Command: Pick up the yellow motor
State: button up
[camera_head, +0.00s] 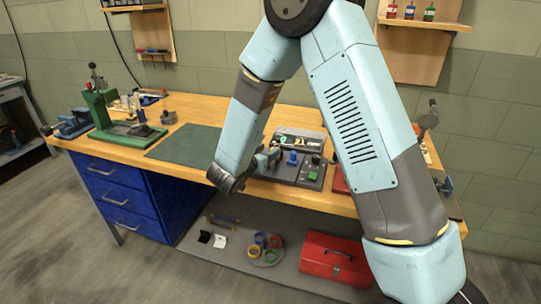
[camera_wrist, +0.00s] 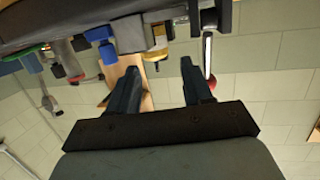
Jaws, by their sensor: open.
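A small yellow part (camera_wrist: 158,42) shows near the top of the wrist view, beside a grey block (camera_wrist: 129,34). It may be the yellow motor, but only part of it is visible. My gripper (camera_wrist: 160,80) is open, with its two dark fingers spread and nothing between them. The yellow part appears beyond the fingertips, apart from them. In the head view I cannot pick out a yellow motor on the wooden bench (camera_head: 206,107); my arm covers part of the bench. My wrist is at the bench's front edge, left of a dark fixture.
The dark fixture (camera_head: 284,170) holds a blue part (camera_head: 293,158) and a green part (camera_head: 313,176). A display box (camera_head: 299,140) stands behind it. A green press (camera_head: 103,108) stands at the left. The green mat (camera_head: 185,143) is clear. A red toolbox (camera_head: 335,258) sits below.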

aim_at(274, 147)
jog(key=x, duration=0.3)
jog(key=shift+w+d+r, duration=0.2)
jog(key=shift+w+d, duration=0.1)
jog(key=shift+d, duration=0.15)
jog(key=shift+w+d+f, duration=0.15)
jog(key=shift+w+d, duration=0.15)
jog(key=shift+w, duration=0.3)
jog(key=shift+a, duration=0.1)
jog(key=c, duration=0.8)
